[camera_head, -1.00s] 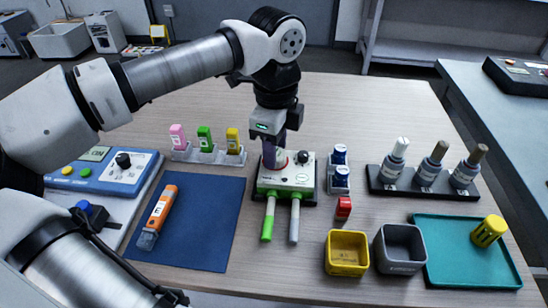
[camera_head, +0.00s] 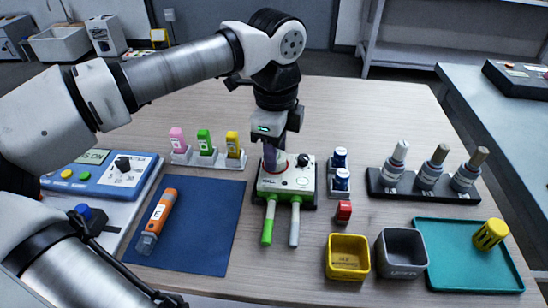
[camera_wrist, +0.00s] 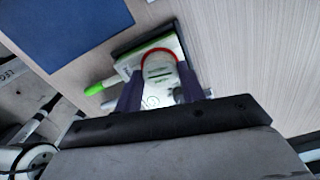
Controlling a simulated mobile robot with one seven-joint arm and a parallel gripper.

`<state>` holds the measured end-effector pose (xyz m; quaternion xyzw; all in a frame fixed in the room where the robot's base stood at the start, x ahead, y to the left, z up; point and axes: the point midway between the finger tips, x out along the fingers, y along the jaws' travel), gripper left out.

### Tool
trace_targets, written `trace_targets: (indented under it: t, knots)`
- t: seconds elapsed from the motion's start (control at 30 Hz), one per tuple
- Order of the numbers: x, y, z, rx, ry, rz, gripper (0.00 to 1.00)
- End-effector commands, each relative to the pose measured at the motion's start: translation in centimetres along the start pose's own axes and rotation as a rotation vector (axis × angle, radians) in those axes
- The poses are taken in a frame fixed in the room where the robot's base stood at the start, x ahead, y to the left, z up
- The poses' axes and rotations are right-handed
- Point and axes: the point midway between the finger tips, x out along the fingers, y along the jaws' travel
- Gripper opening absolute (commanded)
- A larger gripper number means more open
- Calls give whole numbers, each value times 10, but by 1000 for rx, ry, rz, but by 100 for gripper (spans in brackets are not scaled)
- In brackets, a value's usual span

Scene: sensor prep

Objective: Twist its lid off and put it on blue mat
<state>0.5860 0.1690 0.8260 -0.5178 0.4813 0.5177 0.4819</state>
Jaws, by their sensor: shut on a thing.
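A white device (camera_head: 287,184) with a black knob and a green and a grey handle stands on a dark base mid-table. My gripper (camera_head: 272,164) points down at its left rear part, by a red ring. In the wrist view my fingers (camera_wrist: 158,84) are shut on a round pale lid (camera_wrist: 158,66) inside the red ring (camera_wrist: 146,57). The lid appears seated on the device; whether it is loose is hidden. The blue mat (camera_head: 205,222) lies left of the device, with an orange pen-like tool (camera_head: 158,217) on its left part.
Pink, green and yellow bottles stand in a rack (camera_head: 208,157) behind the mat. The mat's middle and right are clear.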

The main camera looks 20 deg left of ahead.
Motion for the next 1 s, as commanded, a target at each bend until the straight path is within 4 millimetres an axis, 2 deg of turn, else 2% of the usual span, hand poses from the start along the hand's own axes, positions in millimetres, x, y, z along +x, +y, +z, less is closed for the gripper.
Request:
trace_targets:
  t: [1.0]
  knots:
    - [-18,0,1,-2,-6,-3,26]
